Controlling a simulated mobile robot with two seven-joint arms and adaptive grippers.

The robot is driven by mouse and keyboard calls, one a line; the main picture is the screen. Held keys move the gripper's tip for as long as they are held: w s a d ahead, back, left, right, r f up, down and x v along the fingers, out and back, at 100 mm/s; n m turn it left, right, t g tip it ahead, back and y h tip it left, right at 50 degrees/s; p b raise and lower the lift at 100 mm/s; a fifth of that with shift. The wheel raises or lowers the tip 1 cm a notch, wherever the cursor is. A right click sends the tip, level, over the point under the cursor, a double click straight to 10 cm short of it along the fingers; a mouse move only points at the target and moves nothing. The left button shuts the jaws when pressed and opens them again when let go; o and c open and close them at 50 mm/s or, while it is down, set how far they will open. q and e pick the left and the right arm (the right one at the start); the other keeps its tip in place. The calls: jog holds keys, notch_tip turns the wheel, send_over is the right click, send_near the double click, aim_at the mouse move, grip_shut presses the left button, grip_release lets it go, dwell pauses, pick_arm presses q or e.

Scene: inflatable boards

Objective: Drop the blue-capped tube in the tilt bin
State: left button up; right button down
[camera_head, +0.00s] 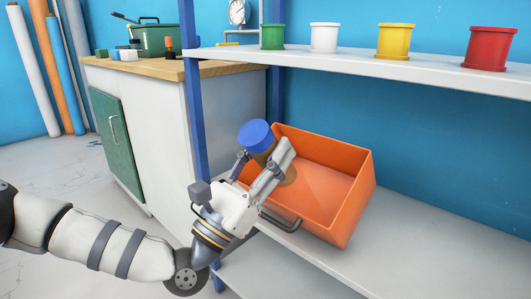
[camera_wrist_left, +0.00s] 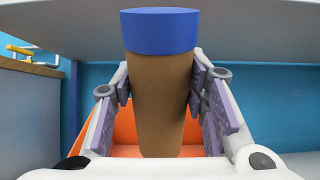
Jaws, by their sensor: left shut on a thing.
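The blue-capped tube (camera_head: 257,138) has a brown body and a wide blue cap. My left gripper (camera_head: 266,168) is shut on its brown body and holds it upright or nearly so, cap up. In the left wrist view the tube (camera_wrist_left: 160,85) stands between both finger pads (camera_wrist_left: 160,100). The orange tilt bin (camera_head: 352,213) sits on the lower shelf, open at the top, with a dark handle at its front. The gripper and tube overlap the bin's left side in the head view. My right gripper is not in view.
The upper shelf (camera_head: 430,75) bears green, white, yellow and red pots (camera_head: 490,48) above the bin. A blue shelf post (camera_head: 193,100) stands left of the bin. A cabinet with a wooden top (camera_head: 175,70) holds a green toolbox (camera_head: 155,40). Lower shelf right of the bin is clear.

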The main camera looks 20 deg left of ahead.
pick_arm(q)
jog(key=o, duration=1.3)
jog(key=v, duration=1.2)
